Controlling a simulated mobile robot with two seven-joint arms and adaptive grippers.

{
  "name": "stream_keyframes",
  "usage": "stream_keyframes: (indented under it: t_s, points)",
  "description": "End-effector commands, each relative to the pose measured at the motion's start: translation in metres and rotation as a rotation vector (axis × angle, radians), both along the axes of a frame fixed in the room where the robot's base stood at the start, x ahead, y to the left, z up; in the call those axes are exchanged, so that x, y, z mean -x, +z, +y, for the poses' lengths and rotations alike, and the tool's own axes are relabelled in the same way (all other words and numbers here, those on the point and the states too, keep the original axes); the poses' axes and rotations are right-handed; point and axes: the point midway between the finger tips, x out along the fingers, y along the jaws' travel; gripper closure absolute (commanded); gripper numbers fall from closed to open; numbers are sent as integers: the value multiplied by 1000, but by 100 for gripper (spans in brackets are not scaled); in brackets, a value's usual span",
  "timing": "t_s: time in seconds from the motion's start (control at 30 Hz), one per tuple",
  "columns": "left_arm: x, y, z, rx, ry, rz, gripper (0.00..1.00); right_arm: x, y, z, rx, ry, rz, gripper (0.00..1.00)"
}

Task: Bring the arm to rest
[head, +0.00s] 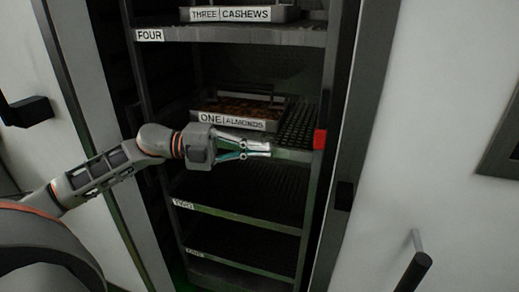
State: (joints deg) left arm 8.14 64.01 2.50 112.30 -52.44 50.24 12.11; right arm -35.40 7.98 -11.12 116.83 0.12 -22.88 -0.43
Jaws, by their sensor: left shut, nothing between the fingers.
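My left arm comes in from the left in the head view. Its gripper (258,151) is shut and empty, in front of the shelf that holds the tray labelled "ONE ALMONDS" (236,122). The fingers point right and overlap the front edge of that shelf in the picture; I cannot tell whether they touch it. The tray holds brown contents and lies apart from the fingers, above and behind them. My right gripper is not in view.
A tall rack (137,75) with several shelves fills the middle. A tray labelled "THREE CASHEWS" (231,14) sits on the shelf marked "FOUR" (150,35). A red block (320,139) is at the shelf's right end. The lower shelves (236,196) look empty.

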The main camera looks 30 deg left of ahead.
Motion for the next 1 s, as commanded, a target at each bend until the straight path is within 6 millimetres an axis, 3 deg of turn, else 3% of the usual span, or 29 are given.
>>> stream_keyframes:
  t_s: [0.47,0.63,0.77,0.87,1.0]
  points:
    - [0,-1,0,3,1,2,100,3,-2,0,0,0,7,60]
    - [-4,-19,-5,120,55,42,100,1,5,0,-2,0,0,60]
    - [-10,-63,-8,323,193,143,100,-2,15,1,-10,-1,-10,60]
    - [-8,-114,-8,478,345,264,100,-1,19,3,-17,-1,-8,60]
    - [15,-203,-14,641,575,484,100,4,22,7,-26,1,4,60]
